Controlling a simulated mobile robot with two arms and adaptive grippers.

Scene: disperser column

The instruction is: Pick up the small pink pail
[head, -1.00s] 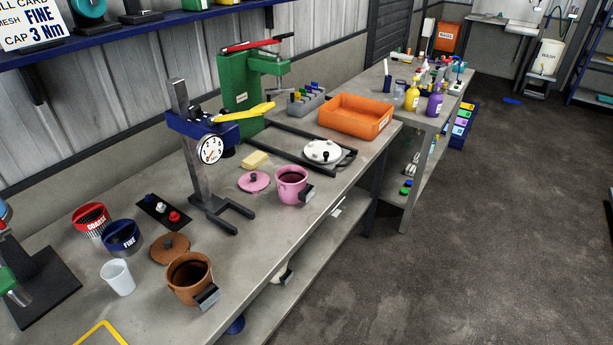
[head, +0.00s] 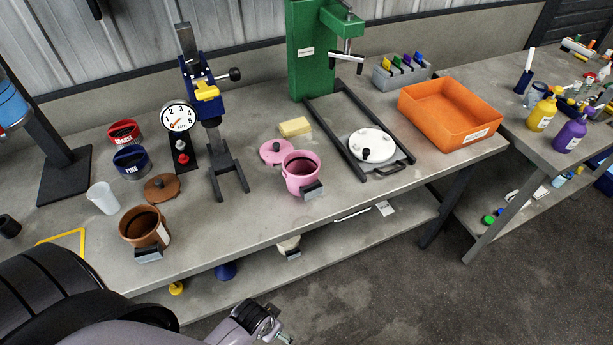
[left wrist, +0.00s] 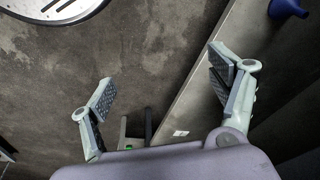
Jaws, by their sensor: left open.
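The small pink pail (head: 299,168) stands upright and open on the workbench, with a grey block-like grip (head: 313,190) on its front. Its inside looks dark. A round pink lid (head: 276,152) lies on the bench just behind and left of it. My left arm comes in at the bottom left of the head view, its end low in front of the bench and well apart from the pail. The left wrist view shows my left gripper (left wrist: 165,82) with its fingers spread and nothing between them, over the floor beside the bench. My right gripper is not in view.
A brown pot (head: 141,230) stands left of the pail. A dark forked stand (head: 222,170) with a dial is between them. A black frame with a white lidded round vessel (head: 371,145) and an orange bin (head: 447,112) are to the right. The bench front before the pail is clear.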

